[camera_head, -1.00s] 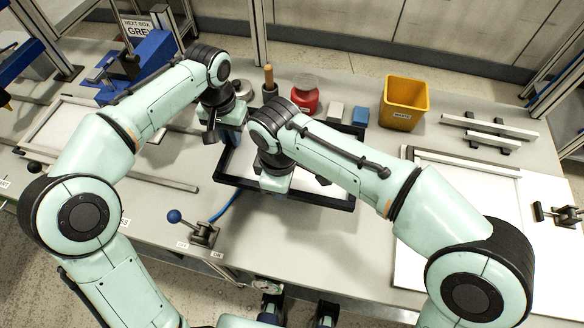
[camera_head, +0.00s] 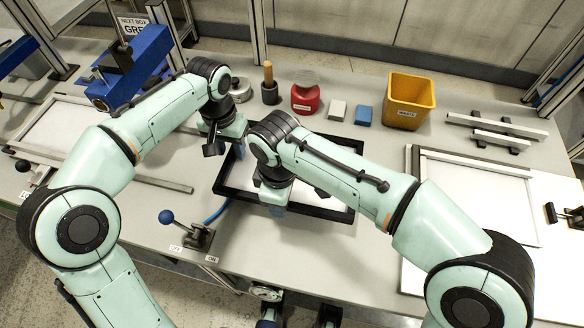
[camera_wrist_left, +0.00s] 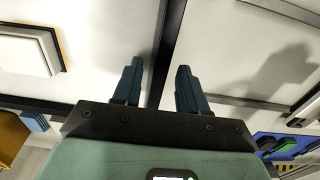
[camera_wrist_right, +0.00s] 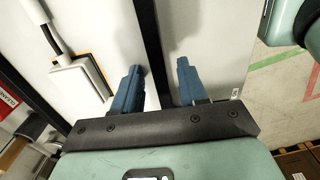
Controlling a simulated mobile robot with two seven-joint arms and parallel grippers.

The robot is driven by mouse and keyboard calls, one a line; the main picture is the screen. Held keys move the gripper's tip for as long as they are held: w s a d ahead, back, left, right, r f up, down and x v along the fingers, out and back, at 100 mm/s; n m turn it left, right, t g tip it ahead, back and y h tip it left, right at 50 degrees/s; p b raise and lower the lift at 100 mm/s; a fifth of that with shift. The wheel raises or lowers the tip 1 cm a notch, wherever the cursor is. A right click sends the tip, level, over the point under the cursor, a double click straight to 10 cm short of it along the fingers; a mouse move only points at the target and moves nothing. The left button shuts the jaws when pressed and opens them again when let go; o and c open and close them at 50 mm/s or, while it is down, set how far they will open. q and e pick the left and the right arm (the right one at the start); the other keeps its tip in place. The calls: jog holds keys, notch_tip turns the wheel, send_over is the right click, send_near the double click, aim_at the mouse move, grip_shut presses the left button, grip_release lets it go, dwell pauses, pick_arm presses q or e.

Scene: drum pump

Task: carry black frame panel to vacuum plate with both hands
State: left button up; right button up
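The black frame panel (camera_head: 318,209) is a rectangular black rim around a pale sheet, over the middle of the bench in the head view. My left gripper (camera_head: 233,148) is at its left side. In the left wrist view, my left gripper's blue fingers (camera_wrist_left: 158,80) straddle a black rim bar (camera_wrist_left: 168,45). My right gripper (camera_head: 273,203) is at the near side. In the right wrist view, its fingers (camera_wrist_right: 158,80) straddle another rim bar (camera_wrist_right: 147,30). The finger contacts are hidden, but the panel moves with both grippers. I cannot identify the vacuum plate with certainty.
A yellow bin (camera_head: 408,102), a blue block (camera_head: 363,115), a pale block (camera_head: 337,110) and a red container (camera_head: 305,98) stand behind the panel. A blue-knobbed lever (camera_head: 197,237) is at the near left. A white panel with rails (camera_head: 475,195) lies at right.

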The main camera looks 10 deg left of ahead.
pick_arm(q)
notch_tip(320, 180, up, 12)
pick_arm(e)
notch_tip(320, 180, up, 12)
dwell(0.9)
dwell(0.4)
pick_arm(q)
jog(key=shift+s, duration=0.15)
pick_arm(e)
jog(key=shift+s, duration=0.15)
